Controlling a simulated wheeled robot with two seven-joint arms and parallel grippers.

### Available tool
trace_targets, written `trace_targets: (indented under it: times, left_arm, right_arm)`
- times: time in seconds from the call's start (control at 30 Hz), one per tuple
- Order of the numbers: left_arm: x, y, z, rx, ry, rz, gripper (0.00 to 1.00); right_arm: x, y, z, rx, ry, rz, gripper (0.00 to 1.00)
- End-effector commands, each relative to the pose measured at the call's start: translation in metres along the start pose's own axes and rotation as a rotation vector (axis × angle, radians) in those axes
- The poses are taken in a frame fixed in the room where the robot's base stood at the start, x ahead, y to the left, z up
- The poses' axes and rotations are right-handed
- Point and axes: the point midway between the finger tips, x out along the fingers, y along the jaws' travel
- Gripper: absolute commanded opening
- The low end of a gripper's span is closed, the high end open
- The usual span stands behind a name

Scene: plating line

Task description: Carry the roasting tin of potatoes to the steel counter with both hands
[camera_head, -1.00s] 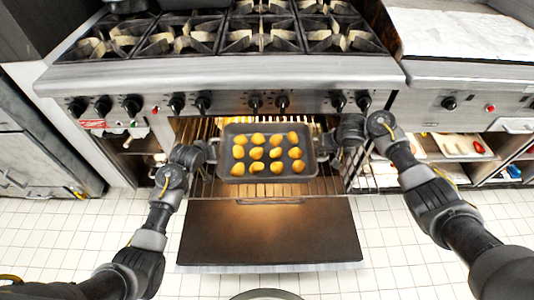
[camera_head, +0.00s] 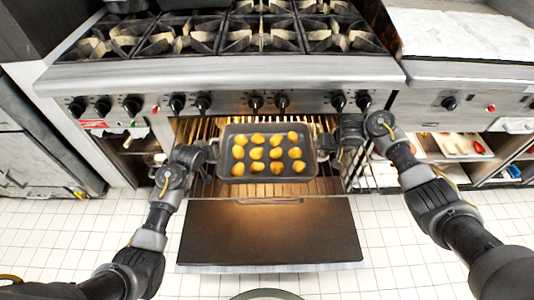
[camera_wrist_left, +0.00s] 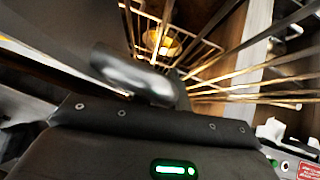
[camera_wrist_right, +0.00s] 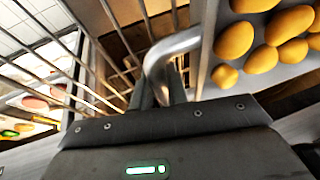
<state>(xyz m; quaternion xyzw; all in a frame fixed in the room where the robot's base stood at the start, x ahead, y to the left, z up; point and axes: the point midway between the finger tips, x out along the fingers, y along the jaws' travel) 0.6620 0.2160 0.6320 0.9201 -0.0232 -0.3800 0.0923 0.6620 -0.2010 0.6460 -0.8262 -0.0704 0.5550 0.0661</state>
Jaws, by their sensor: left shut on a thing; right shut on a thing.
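The dark roasting tin (camera_head: 267,178) holds several golden potatoes (camera_head: 257,153) in rows. It is level at the mouth of the open oven, over the pulled-out wire rack. My left gripper (camera_head: 212,152) is shut on the tin's left handle, which shows as a metal loop in the left wrist view (camera_wrist_left: 135,75). My right gripper (camera_head: 326,147) is shut on the right handle, seen in the right wrist view (camera_wrist_right: 170,55). Whether the tin's underside touches the rack cannot be told. The steel counter cannot be made out for certain.
The oven door (camera_head: 270,232) hangs open below the tin. The wire rack (camera_head: 325,186) extends around the tin. A range with burners (camera_head: 262,36) and a knob panel (camera_head: 230,100) stands above. A shelf with trays (camera_head: 460,146) is at right. The tiled floor is clear.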

Motion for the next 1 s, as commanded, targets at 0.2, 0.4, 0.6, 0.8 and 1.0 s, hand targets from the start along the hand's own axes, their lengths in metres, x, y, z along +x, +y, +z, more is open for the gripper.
trace_targets:
  times: [0.2, 0.4, 0.6, 0.8, 1.0]
  left_arm:
    - [0.0, 0.0, 0.0, 0.0, -0.001, -0.001, 0.0]
    - [0.0, -0.001, 0.0, 0.0, -0.001, -0.001, 0.0]
    - [-0.001, 0.0, -0.003, 0.0, 0.004, 0.0, 0.0]
    - [-0.007, 0.002, -0.008, 0.0, 0.004, 0.0, 0.0]
    - [-0.019, 0.005, -0.021, 0.0, 0.004, 0.0, 0.0]
  right_arm:
    - [0.0, 0.001, -0.001, 0.001, 0.001, 0.001, 0.0]
    - [0.0, 0.001, -0.001, 0.001, 0.001, 0.001, 0.0]
    - [-0.002, 0.0, -0.003, 0.001, 0.004, 0.0, 0.0]
    - [-0.01, -0.001, -0.006, 0.002, 0.004, 0.0, 0.0]
    - [-0.026, -0.005, -0.012, 0.002, 0.004, 0.0, 0.0]
